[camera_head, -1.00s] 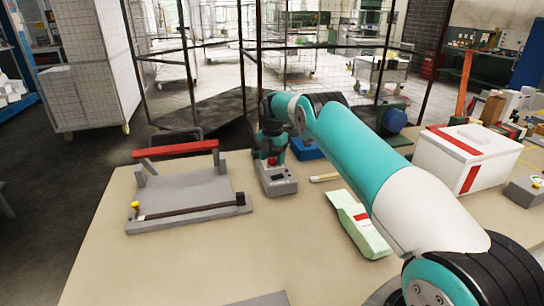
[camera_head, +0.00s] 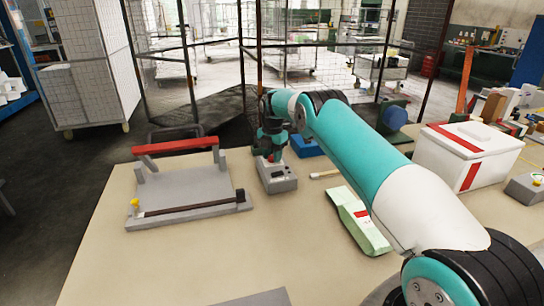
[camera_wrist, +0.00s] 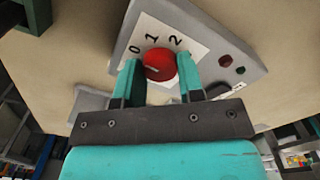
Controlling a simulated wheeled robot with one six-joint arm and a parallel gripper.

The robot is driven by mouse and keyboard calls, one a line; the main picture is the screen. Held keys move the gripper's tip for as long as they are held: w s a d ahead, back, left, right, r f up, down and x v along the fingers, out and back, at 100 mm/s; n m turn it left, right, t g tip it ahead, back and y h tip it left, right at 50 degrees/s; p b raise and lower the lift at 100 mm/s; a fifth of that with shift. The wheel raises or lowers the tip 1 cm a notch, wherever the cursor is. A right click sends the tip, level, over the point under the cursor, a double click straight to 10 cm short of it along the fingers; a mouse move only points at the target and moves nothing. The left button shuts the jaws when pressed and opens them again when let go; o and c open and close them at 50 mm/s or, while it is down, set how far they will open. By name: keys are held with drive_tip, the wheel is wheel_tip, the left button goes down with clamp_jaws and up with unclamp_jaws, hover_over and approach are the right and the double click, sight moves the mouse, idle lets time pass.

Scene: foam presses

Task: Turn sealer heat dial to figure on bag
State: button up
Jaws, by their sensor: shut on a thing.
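The red heat dial (camera_wrist: 159,65) sits on a white plate marked 0, 1 and 2 in the wrist view. It is on the grey control box (camera_head: 277,178), which stands on the table. My gripper (camera_wrist: 160,75) is shut on the dial, one finger at each side. Its pale pointer mark lies partly between the fingers; which figure it points to I cannot tell. The sealer (camera_head: 185,185), with a raised red bar, stands left of the box. A pale green bag (camera_head: 358,220) with a red and white label lies to the right; its figure is too small to read.
A white box with red stripes (camera_head: 466,156) stands at the right. A blue item (camera_head: 307,147) is behind the control box. A small pale stick (camera_head: 325,174) lies near the bag. The table's front middle is mostly clear.

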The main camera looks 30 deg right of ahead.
drive_tip(key=m+b, duration=0.1)
drive_tip(key=m, duration=0.3)
drive_tip(key=shift+b, duration=0.3)
drive_tip(key=m, duration=0.4)
drive_tip(key=shift+m+b, duration=0.3)
drive_tip(key=m, duration=0.4)
drive_tip(key=shift+m, duration=0.3)
drive_tip(key=m, duration=1.3)
drive_tip(key=shift+m, duration=0.3)
drive_tip(key=m, duration=0.4)
drive_tip(key=shift+m, duration=1.9)
